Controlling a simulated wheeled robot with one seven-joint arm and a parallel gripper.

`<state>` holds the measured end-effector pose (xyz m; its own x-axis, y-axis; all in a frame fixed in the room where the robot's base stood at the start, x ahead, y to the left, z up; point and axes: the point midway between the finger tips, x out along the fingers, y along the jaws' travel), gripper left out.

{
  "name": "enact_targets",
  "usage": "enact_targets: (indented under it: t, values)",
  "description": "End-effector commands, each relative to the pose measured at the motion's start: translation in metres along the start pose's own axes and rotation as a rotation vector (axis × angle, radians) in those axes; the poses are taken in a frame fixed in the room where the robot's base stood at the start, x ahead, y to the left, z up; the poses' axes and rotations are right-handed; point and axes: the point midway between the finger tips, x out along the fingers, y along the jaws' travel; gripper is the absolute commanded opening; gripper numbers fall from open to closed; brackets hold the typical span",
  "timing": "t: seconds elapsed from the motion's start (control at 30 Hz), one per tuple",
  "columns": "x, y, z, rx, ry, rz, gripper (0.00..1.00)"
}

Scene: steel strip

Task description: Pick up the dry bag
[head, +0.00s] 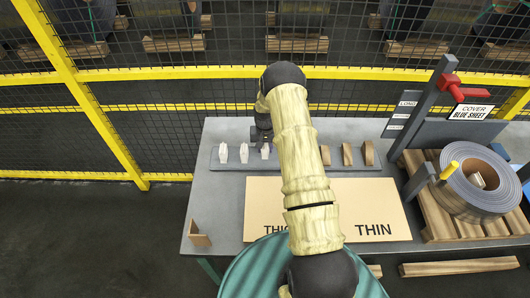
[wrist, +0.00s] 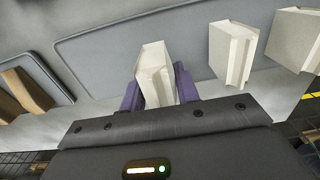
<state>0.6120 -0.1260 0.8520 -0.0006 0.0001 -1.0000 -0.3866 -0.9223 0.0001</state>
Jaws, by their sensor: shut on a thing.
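Several white, block-like packets stand in a row on a grey strip on the table; I take the white one in my jaws to be the dry bag. My gripper (wrist: 158,84) has its two purple fingers against the sides of this white bag (wrist: 154,66). In the head view my gripper (head: 264,134) points down at the row, and the bag (head: 265,151) shows just below it. I cannot tell whether the bag still touches the strip. Two more white packets (wrist: 233,52) (wrist: 297,40) stand to the right in the wrist view, apart from my fingers.
Brown wedge-like pieces (head: 347,154) stand on the strip's right part. A cardboard sheet marked THIN (head: 400,205) lies in front, partly behind my arm. A steel coil (head: 481,187) sits on a pallet at right. A yellow-framed mesh fence (head: 170,73) runs behind the table.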

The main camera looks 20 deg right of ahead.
Motion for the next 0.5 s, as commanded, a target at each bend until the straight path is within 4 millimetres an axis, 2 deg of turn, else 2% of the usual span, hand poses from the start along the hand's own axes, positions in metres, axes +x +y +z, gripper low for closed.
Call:
enact_targets:
  t: [0.3,0.5]
  values:
    - [-0.053,0.0,-0.001,-0.001,0.003,0.0,0.09]
    - [-0.07,0.0,0.0,-0.001,0.0,0.0,0.09]
